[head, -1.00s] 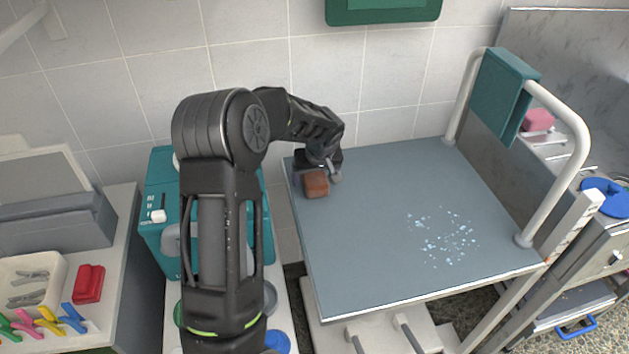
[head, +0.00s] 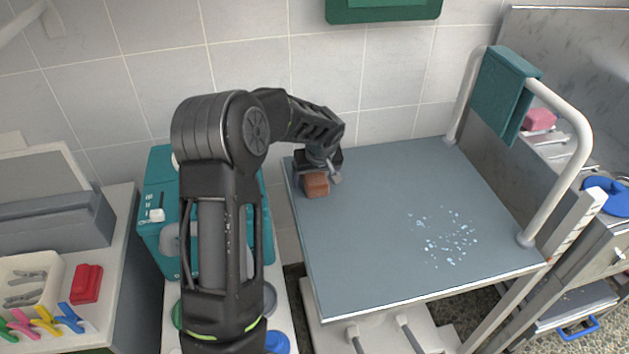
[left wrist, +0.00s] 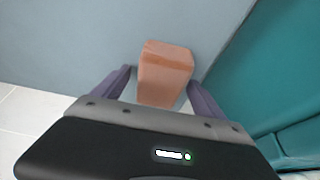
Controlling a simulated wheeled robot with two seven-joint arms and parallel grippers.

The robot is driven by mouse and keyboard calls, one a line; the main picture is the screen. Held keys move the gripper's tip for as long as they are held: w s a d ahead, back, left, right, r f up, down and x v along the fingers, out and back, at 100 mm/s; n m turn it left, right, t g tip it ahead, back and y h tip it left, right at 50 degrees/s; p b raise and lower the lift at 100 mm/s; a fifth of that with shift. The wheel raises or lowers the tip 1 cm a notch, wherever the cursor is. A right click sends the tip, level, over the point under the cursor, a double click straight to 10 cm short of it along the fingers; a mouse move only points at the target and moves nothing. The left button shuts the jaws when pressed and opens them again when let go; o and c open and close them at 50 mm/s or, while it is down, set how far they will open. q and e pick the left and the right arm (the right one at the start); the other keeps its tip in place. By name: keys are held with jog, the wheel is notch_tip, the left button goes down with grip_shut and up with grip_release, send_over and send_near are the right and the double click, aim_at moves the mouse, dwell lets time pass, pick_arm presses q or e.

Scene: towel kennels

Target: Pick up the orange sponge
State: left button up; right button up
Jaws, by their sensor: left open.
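The orange sponge (head: 316,186) is a small brownish-orange block on the far left corner of the grey-blue cart top (head: 400,200). My left gripper (head: 318,178) is down at it from above. In the left wrist view the sponge (left wrist: 165,75) lies between the two spread fingers of the left gripper (left wrist: 158,90). A gap shows between the left finger and the sponge; the right finger is close to its side, and I cannot tell whether it touches. My right gripper is not in view.
A white rail with a teal towel (head: 505,92) stands at the cart's right end. Pale blue spots (head: 445,238) mark the cart top. A teal case (head: 157,215) stands left of the cart. The middle of the top is free.

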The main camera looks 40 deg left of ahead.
aim_at(315, 174)
pick_arm(q)
jog(key=shift+c, duration=0.5)
jog(key=c, duration=1.5)
jog(key=shift+o, duration=0.2)
jog(key=shift+r+p, duration=0.25)
jog(key=shift+p, duration=0.2)
notch_tip(315, 174, up, 10)
